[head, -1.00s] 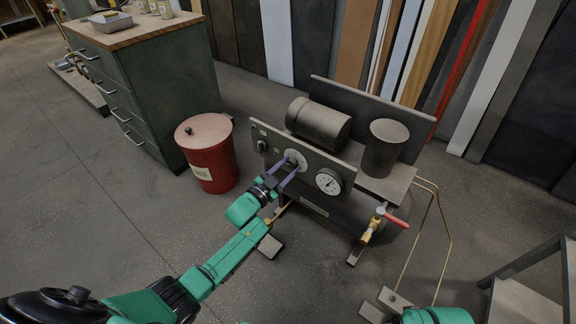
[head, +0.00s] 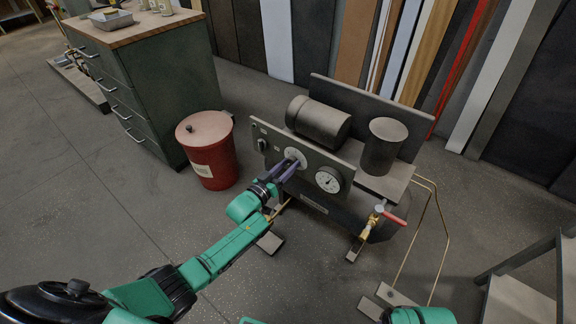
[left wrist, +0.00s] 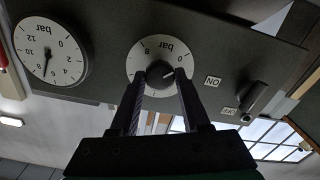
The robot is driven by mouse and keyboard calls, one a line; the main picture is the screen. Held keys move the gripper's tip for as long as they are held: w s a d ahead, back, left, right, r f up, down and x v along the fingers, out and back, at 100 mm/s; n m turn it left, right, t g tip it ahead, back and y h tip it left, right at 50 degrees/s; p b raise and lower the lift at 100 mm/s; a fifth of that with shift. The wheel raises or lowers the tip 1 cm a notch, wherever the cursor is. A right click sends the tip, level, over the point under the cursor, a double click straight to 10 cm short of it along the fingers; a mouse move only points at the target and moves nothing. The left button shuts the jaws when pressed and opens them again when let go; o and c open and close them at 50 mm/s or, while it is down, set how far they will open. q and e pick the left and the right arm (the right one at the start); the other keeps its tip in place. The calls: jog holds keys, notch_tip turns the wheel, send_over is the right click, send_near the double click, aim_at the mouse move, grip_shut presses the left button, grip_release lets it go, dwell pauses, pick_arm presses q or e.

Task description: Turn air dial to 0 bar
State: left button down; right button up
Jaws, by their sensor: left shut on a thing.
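The air dial shows as a round pale scale plate (head: 294,153) on the compressor's front panel, with a dark knob at its middle. My left gripper (head: 290,167) is shut on the knob, one finger on each side, also in the left wrist view (left wrist: 160,73). The fingers hide the plate's lower part in that view. My right gripper is out of view.
A pressure gauge (head: 329,180) sits right of the dial, its needle around 6 to 8. An ON/OFF switch (left wrist: 256,97) is on the dial's other side. A red bin (head: 211,160) stands left of the panel. A red-handled valve (head: 394,217) sticks out at right.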

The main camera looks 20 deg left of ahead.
pick_arm(q)
jog(key=shift+f+n, duration=0.1)
jog(key=shift+n, duration=0.2)
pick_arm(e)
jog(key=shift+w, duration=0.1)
pick_arm(q)
jog(key=shift+c, duration=1.9)
grip_release()
jog(key=shift+s, duration=0.1)
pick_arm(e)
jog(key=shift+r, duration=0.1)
pick_arm(q)
jog(key=p+v, duration=0.4)
jog(key=v, duration=1)
jog(key=shift+s, duration=0.2)
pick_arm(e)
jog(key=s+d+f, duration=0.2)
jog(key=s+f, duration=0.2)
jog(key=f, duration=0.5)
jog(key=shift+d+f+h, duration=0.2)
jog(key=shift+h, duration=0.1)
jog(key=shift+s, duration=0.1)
